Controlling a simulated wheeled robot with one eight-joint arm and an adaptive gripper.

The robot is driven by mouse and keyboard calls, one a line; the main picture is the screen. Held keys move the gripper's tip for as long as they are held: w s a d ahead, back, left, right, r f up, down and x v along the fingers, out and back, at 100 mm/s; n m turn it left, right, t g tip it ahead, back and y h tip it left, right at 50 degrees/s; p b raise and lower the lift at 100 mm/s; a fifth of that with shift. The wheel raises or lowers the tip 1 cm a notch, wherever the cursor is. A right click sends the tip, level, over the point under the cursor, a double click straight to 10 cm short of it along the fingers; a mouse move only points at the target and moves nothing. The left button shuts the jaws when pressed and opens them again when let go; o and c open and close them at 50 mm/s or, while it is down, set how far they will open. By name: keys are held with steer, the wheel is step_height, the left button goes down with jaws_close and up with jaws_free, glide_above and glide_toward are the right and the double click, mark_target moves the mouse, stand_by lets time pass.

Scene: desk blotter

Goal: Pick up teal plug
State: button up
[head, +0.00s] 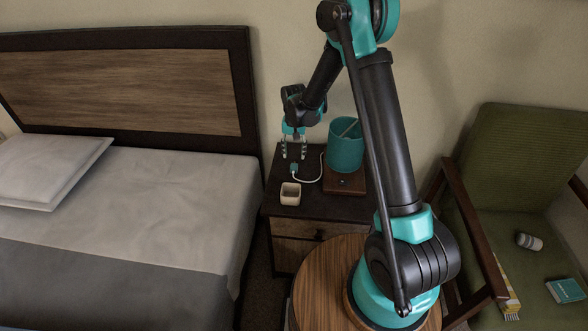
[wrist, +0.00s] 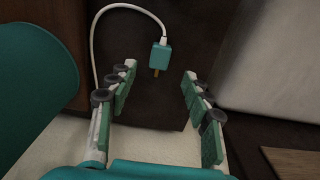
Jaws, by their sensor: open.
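The teal plug (wrist: 160,56) lies on the dark top of the nightstand, with a white cord running from its upper end and a brass-coloured tip at its lower end. It is small in the head view (head: 293,168), just below my gripper (head: 294,154). In the wrist view my gripper (wrist: 159,78) is open and empty. Its two green-padded fingers stand apart, and the plug shows between and beyond their tips. I cannot tell the exact height of the fingers above the plug.
The bed (head: 170,200) is left of the nightstand (head: 325,208), the green chair (head: 520,160) right.

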mark_target(294, 166)
steer(key=shift+s+f, duration=0.15)
steer(key=shift+f, duration=1.55)
steer(key=shift+s+f, duration=0.1)
steer(key=shift+f, duration=1.6)
jaws_close()
